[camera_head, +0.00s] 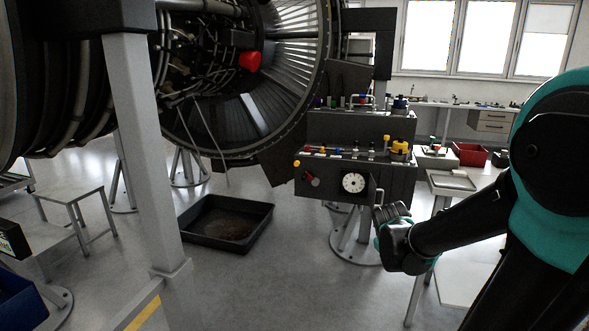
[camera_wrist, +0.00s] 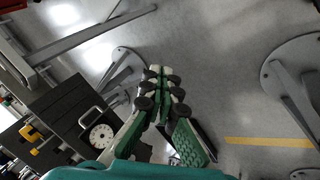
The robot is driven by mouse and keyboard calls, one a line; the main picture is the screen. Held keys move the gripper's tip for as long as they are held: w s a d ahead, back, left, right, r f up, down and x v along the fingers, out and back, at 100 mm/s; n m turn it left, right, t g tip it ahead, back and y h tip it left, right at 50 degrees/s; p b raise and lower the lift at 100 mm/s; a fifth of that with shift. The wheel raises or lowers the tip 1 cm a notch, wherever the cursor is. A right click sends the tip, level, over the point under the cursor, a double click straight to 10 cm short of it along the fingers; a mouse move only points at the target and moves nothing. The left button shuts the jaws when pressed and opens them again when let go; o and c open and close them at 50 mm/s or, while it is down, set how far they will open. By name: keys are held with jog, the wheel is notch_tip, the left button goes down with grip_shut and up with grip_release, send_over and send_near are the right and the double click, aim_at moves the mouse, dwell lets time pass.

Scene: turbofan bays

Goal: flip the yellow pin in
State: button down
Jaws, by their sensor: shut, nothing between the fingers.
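A dark control box (camera_head: 330,188) stands on a pedestal below the engine's right side. Several yellow parts show on it: a small yellow knob (camera_head: 297,163) at its left edge, a thin upright yellow pin (camera_head: 386,139) on the top right, and a yellow cap (camera_head: 400,147) beside that. In the wrist view the box (camera_wrist: 62,108) lies at the left, with yellow parts (camera_wrist: 28,132) at the far left edge. My gripper (camera_wrist: 163,72) is shut and empty, over open floor and apart from the box. In the head view my arm's end is just right of the box, fingers hard to make out.
The box front carries a white dial (camera_head: 353,182), a red knob (camera_head: 310,178) and a protruding handle (camera_wrist: 90,118). A black drip tray (camera_head: 225,247) lies on the floor at left. A small side table (camera_head: 450,181) stands at right. A grey post (camera_head: 148,150) crosses the left.

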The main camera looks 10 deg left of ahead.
aim_at(296, 165)
jog(key=w+a+r+n+t+h, duration=0.15)
jog(key=w+a+n, duration=0.3)
jog(key=w, duration=0.45)
jog(key=w+a+r+n+t+h, duration=0.1)
jog(key=w+a+r+n+t, duration=0.25)
jog(key=w, duration=0.65)
jog(key=w+a+r+n+t+h, duration=0.1)
jog(key=w+a+r+n, duration=0.1)
jog(key=w+a+n, duration=0.55)
jog(key=w+a+n+t+y, duration=0.1)
jog(key=w+a+n+t, duration=0.2)
jog(key=w+a+n, duration=0.3)
jog(key=w+a+n+t+y, duration=0.2)
jog(key=w+a+n, duration=0.4)
jog(key=a, duration=1)
jog(key=shift+w+a+f+t, duration=0.25)
jog(key=shift+w+t, duration=0.25)
jog(key=shift+w, duration=0.6)
jog(key=w+d, duration=0.1)
jog(key=w, duration=0.8)
jog(key=w+d, duration=0.1)
jog(key=w, duration=0.3)
jog(key=shift+w+d, duration=0.35)
jog(key=shift+w, duration=0.05)
